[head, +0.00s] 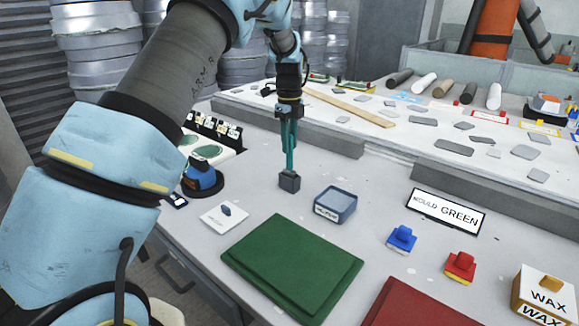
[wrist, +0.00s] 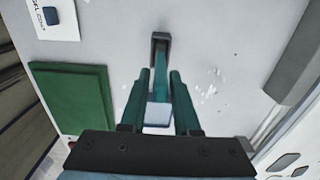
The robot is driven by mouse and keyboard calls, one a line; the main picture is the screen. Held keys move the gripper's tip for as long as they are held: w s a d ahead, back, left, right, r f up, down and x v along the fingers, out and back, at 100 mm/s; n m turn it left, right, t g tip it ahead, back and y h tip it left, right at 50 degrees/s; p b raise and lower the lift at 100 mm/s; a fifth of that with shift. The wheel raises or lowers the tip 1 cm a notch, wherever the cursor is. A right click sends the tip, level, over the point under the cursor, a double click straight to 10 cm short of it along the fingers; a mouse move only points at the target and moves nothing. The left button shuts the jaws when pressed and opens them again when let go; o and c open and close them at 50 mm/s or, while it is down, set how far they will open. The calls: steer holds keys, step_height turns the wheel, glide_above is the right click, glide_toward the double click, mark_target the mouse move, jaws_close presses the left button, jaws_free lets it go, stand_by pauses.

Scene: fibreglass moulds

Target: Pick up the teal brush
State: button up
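The teal brush (wrist: 161,60) stands upright in the wrist view, its lower end at a dark grey block (head: 289,181) on the bench. The block also shows in the wrist view (wrist: 160,38). My gripper (head: 290,168) points down from above, directly over the block. In the wrist view its two teal fingers (wrist: 159,73) lie on either side of the brush handle, very close to it. In the head view the fingers hide most of the handle.
A blue-grey tray (head: 336,205) stands just right of the block. A green mould (head: 292,262) lies in front, a white card (head: 224,214) to the left. Blue (head: 401,240) and red (head: 460,267) blocks and a wax box (head: 543,293) are at right. A raised ledge (head: 330,138) runs behind.

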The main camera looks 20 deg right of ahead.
jaws_close()
stand_by(0.4)
